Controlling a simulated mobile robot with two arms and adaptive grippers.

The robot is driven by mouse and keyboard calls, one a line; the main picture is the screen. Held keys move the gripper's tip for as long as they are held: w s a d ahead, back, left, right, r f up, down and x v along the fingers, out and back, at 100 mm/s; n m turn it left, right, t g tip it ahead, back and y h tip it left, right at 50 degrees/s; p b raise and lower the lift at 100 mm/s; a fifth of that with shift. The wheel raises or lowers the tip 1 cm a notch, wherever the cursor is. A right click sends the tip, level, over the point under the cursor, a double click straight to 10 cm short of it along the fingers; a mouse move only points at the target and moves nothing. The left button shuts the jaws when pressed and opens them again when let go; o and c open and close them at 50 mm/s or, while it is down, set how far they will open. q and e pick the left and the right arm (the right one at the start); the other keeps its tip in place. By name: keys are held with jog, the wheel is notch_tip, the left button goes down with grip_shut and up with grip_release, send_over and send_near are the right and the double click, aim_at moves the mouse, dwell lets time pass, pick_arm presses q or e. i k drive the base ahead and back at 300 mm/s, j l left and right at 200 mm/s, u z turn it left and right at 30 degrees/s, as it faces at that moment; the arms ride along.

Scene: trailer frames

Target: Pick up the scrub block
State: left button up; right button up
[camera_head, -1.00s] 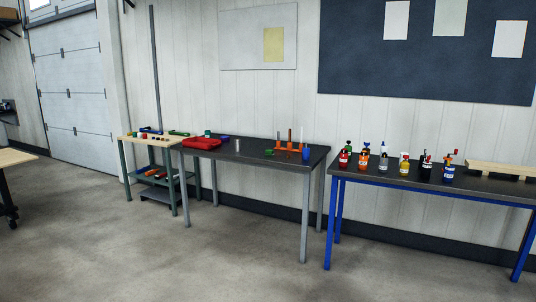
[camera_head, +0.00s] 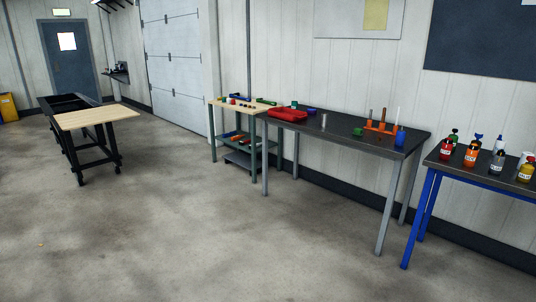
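I cannot make out for certain which object is the scrub block. A small green block-like object (camera_head: 358,132) lies on the dark-topped table (camera_head: 340,140), left of an orange rack (camera_head: 380,128). Other small coloured pieces, one of them green (camera_head: 294,104), sit at that table's far left end and on the wooden-topped bench (camera_head: 222,105). They are too small to identify. Neither of my grippers is in view.
A red tray (camera_head: 288,115), a grey cylinder (camera_head: 324,120) and a blue bottle (camera_head: 400,136) stand on the dark table. A blue-legged table (camera_head: 480,178) holds several bottles at right. A wheeled bench (camera_head: 95,116) stands at left. The concrete floor (camera_head: 210,230) between is open.

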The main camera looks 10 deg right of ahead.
aim_at(357, 132)
jog(key=i+l+z, duration=0.6)
jog(key=i, duration=0.15)
jog(key=i+l+z, duration=0.1)
jog(key=i+z, duration=0.2)
jog(key=i, duration=0.15)
jog(key=i+z, duration=0.3)
jog(key=i+l, duration=0.05)
jog(key=i, duration=0.05)
